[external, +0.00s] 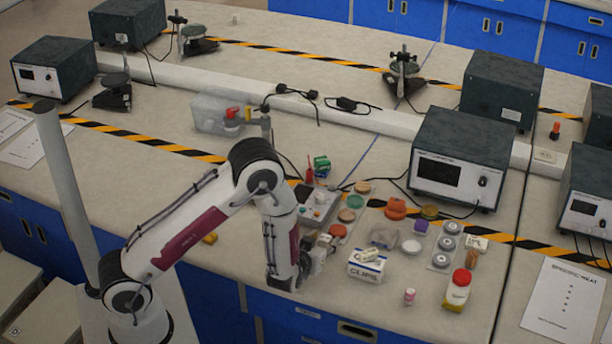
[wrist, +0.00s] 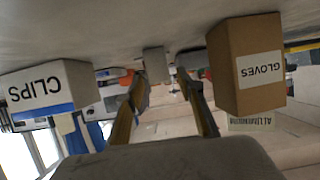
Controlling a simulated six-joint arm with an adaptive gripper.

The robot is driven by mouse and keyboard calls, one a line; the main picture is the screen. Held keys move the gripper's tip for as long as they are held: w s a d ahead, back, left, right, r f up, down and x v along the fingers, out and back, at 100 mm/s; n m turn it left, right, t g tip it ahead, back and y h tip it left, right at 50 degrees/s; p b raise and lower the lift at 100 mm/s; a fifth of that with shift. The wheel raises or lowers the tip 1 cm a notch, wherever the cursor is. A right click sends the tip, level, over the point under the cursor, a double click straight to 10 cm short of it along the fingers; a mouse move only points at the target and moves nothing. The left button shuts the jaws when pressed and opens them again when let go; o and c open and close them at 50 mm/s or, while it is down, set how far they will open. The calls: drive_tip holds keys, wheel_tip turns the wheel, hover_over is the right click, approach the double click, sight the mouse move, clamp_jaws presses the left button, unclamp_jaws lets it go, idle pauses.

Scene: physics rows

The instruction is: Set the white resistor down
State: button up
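My gripper (wrist: 162,76) is low over the near edge of the bench, left of the white CLIPS box (external: 366,268), which also shows in the wrist view (wrist: 48,95). The wrist picture is upside down, with the bench surface at its top. The two fingers stand apart. A pale grey-white block (wrist: 155,64) shows between the fingertips, close to the left one, with a gap to the right one. I cannot tell if it is the white resistor, or how far beyond the tips it is. In the external view my arm and gripper hide this spot.
A brown GLOVES box (wrist: 246,66) stands close at the right in the wrist view. The bench's front edge is close to my gripper.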

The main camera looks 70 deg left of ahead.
drive_tip(key=v, duration=0.9)
drive_tip(key=shift+s+d+r, duration=0.1)
drive_tip(key=shift+s+d, duration=0.2)
idle(0.6)
drive_tip(key=shift+w+d+r+h, duration=0.3)
drive_tip(key=s+d+r+m+h, duration=0.3)
drive_tip(key=d+r+m+h, duration=0.2)
drive_tip(key=d+r+h, duration=0.65)
drive_tip(key=s+a+r+m+g+y, duration=0.1)
drive_tip(key=s+r, duration=0.4)
drive_tip(key=s, duration=0.6)
drive_tip(key=s+a+r+m+g+y, duration=0.1)
drive_tip(key=s+r, duration=0.4)
drive_tip(key=s, duration=0.7)
drive_tip(key=shift+a+m+g+y, duration=0.35)
drive_tip(key=shift+m+g, duration=0.55)
drive_tip(key=shift+m, duration=0.1)
